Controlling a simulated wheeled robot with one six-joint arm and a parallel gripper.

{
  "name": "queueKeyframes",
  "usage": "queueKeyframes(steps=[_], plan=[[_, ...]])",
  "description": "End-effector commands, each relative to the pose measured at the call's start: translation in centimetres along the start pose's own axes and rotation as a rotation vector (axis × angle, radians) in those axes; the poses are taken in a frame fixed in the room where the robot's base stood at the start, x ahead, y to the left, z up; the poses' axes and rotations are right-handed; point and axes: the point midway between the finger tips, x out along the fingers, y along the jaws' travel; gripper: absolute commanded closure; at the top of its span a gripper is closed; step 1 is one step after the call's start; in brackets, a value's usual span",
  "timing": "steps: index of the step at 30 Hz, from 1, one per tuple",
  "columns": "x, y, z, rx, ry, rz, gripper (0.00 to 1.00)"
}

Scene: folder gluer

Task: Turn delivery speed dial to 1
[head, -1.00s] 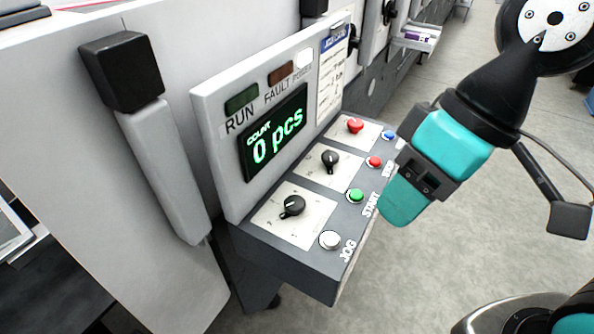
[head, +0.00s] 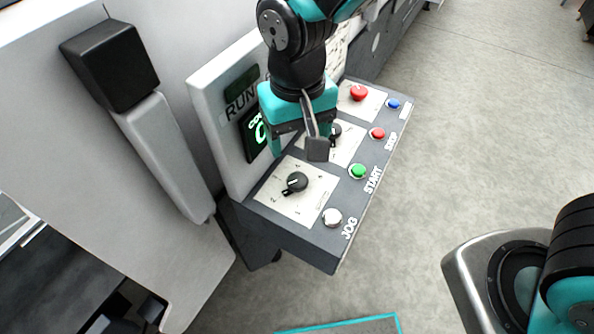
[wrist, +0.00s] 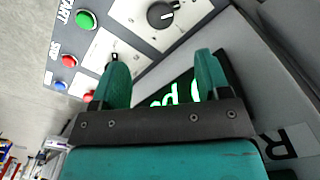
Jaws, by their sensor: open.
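Two black dials stand on white plates on the sloping control panel. The near dial (head: 295,183) is clear in the head view, its pointer towards the lower left; it also shows at the top of the wrist view (wrist: 162,14). The farther dial (head: 336,130) is partly hidden behind my gripper (head: 302,143), and mostly behind one finger in the wrist view. The plate lettering is too small to read, so I cannot tell which dial is delivery speed. My gripper is open and empty above the panel, beyond the near dial, with its fingers apart (wrist: 158,62).
A white JOG button (head: 332,217), green START button (head: 358,171), red STOP button (head: 377,133), blue button (head: 394,104) and red mushroom button (head: 358,92) share the panel. The upright display panel (head: 207,105) stands close behind my gripper. Open floor lies right.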

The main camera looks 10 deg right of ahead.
Motion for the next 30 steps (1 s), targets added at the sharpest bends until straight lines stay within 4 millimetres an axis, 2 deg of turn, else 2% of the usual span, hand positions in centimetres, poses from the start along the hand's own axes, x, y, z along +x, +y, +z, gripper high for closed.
queueKeyframes(steps=[9,15,21,29,30], plan=[[7.1,-0.1,0.1,-0.003,-0.007,0.002,0.3],[10.1,-0.1,0.1,-0.003,-0.003,0.001,0.3],[11.3,-0.1,0.0,-0.003,0.001,-0.002,0.3],[11.4,-0.1,0.0,-0.003,0.001,-0.002,0.3],[11.3,-0.1,0.0,-0.003,0.001,-0.002,0.4]])
